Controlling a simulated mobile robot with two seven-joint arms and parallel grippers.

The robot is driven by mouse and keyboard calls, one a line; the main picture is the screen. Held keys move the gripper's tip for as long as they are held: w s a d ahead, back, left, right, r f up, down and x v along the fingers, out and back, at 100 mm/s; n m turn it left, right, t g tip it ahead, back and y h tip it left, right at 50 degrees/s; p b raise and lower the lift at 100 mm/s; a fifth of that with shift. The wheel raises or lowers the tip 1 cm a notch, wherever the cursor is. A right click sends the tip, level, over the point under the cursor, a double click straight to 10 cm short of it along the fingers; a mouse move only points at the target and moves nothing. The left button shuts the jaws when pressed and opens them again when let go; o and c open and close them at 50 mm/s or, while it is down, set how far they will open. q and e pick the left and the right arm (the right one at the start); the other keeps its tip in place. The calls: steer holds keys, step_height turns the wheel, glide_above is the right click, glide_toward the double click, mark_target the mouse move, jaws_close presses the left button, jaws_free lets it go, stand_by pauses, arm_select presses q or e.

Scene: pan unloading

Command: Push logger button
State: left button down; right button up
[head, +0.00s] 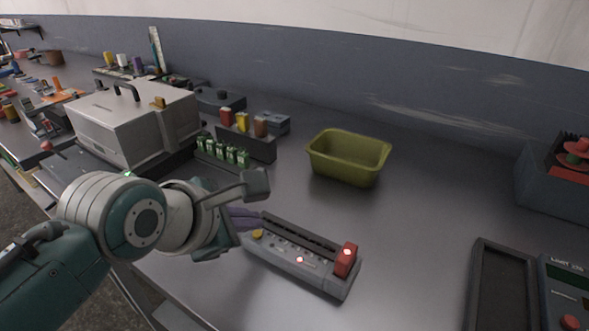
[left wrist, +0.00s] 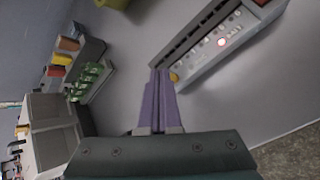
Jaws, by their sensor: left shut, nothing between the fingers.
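A long grey device (head: 300,262) with a dark slot lies on the table in front of me. It has a yellow button (head: 257,234) at its left end, a small lit red light (head: 299,260) on its face and a red block (head: 346,258) at its right end. My left gripper (head: 260,220) is shut and empty, with its purple fingers at the device's left end. In the left wrist view the fingertips (left wrist: 160,72) are right beside the yellow button (left wrist: 174,77); I cannot tell whether they touch. My right gripper is not in view.
A yellow-green bin (head: 347,158) stands behind the device. A silver box machine (head: 135,120) and green-topped parts (head: 225,151) are at the left. A dark panel device (head: 566,290) with a red button and a blue-grey crate (head: 550,180) are at the right. The middle table is clear.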

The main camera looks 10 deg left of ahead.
arm_select(q)
steer(key=shift+f, duration=0.55)
stand_by(0.6)
steer(key=shift+r, duration=0.1)
steer(key=shift+r+p, duration=0.85)
steer(key=shift+p, duration=0.1)
step_height(320, 180, up, 6)
steer(key=p, duration=0.7)
